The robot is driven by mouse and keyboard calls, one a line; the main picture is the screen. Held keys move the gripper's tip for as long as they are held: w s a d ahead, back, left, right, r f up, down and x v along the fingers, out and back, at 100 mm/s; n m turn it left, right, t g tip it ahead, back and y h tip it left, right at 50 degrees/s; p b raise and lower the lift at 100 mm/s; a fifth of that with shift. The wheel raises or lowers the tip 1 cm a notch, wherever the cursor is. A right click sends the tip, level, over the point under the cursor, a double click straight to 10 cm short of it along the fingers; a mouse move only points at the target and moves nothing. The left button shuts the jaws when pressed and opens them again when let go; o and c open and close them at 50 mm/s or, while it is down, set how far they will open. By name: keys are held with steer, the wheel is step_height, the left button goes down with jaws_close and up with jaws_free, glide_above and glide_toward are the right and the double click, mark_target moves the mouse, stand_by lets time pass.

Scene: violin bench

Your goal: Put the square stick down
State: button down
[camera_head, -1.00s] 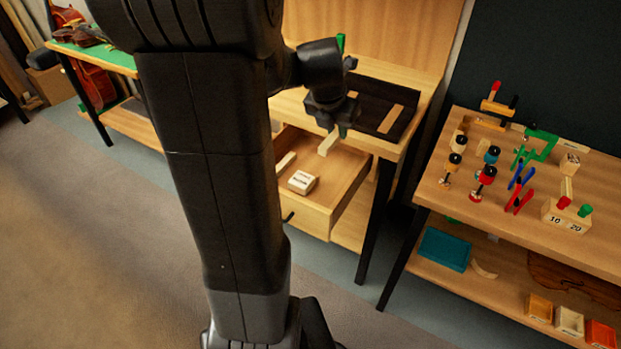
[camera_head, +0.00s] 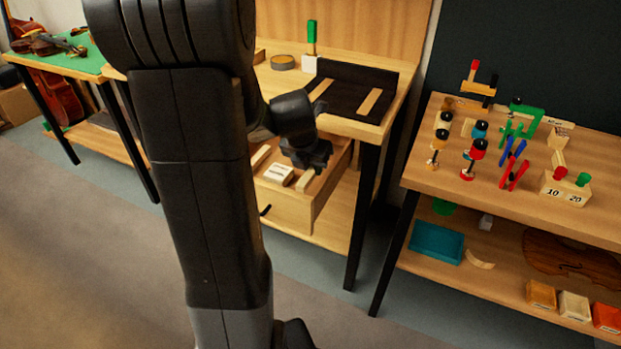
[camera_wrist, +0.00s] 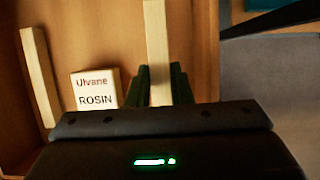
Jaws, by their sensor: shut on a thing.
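My gripper (camera_head: 306,168) is low over the open drawer (camera_head: 285,211) and shut on a pale square wooden stick (camera_wrist: 158,45). In the wrist view the stick stands out between the two dark green fingers (camera_wrist: 160,85). In the head view its lower end (camera_head: 305,181) shows just below the jaws, close to the drawer's right side. I cannot tell whether the stick touches the drawer floor. A second pale stick (camera_wrist: 38,78) lies along the left side of the drawer. A white box marked ROSIN (camera_wrist: 95,90) lies between the two sticks.
The bench top above the drawer holds a black tray (camera_head: 343,74) with wooden strips and a green-handled brush (camera_head: 311,40). A second bench (camera_head: 520,195) at the right carries clamps and tools. Drawer floor is bare between the rosin box and the held stick.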

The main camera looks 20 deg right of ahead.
mark_target(310, 172)
steer(key=shift+f+b, duration=0.55)
steer(key=shift+f, duration=1.1)
steer(key=shift+f, duration=0.2)
steer(key=c, duration=1.3)
jaws_free()
steer(key=shift+r, duration=0.1)
steer(key=p+v, duration=0.3)
steer(key=v, duration=0.9)
steer(key=shift+r, duration=0.1)
